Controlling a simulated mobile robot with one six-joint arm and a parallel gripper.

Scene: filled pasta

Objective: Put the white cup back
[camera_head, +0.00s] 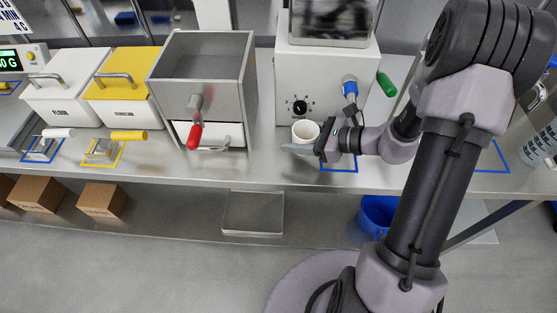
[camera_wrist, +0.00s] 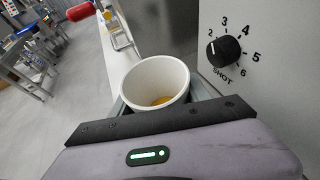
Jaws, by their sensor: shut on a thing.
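The white cup (camera_head: 305,131) is upright in front of the white dosing machine, at the left end of my arm. My gripper (camera_head: 304,146) is shut on the cup, with the fingers around its sides. In the wrist view the cup (camera_wrist: 158,82) shows its open rim and a small amount of yellow-orange stuff at the bottom. Whether the cup's base touches the counter is hidden. A blue outlined square (camera_head: 340,164) lies on the counter under and right of my gripper.
Left are a steel hopper with a red handle (camera_head: 194,136) and the yellow (camera_head: 125,87) and white bins (camera_head: 62,101). Another blue outline (camera_head: 492,169) lies right of my arm.

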